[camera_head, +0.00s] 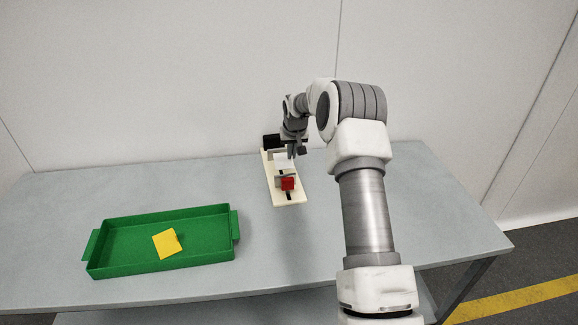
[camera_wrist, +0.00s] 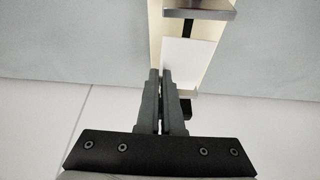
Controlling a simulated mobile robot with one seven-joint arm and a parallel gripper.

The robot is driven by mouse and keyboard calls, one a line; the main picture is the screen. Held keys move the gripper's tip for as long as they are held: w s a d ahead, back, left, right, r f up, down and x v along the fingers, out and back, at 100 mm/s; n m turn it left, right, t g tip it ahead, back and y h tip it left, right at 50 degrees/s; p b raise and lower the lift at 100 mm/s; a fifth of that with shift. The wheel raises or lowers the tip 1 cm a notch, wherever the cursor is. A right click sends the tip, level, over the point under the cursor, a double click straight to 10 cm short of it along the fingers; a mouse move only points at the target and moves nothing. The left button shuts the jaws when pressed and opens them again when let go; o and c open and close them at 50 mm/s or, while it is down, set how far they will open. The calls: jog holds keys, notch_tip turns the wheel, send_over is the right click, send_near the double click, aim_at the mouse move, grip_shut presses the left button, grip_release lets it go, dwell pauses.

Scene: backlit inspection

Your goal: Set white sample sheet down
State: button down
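The white sample sheet (camera_wrist: 190,62) shows flat to the camera in the wrist view, over the pale fixture (camera_wrist: 222,32). My gripper (camera_wrist: 160,73) has its fingers close together with a thin gap, at the sheet's left edge. The right finger covers part of that edge. I cannot tell whether the sheet is pinched between the fingertips or only lies beside them. In the head view the sheet (camera_head: 284,160) is a small white patch at the far part of the fixture (camera_head: 290,200), just below my gripper (camera_head: 292,154).
A red block (camera_head: 288,184) sits on the near half of the fixture, by a grey crosspiece. A black block (camera_head: 271,141) stands at its far end. A green tray (camera_head: 110,222) with a yellow piece (camera_head: 167,243) is at left. The table (camera_head: 60,200) between is clear.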

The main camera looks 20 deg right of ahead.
aim_at(290, 161)
jog(key=shift+w+a+f, duration=0.25)
jog(key=shift+a+f, duration=0.1)
jog(key=shift+f, duration=0.05)
jog(key=shift+f+b, duration=0.4)
jog(key=shift+f, duration=1.45)
jog(key=shift+f, duration=0.1)
jog(key=shift+f, duration=0.15)
jog(key=c, duration=1.1)
grip_release()
jog(key=shift+r, duration=0.25)
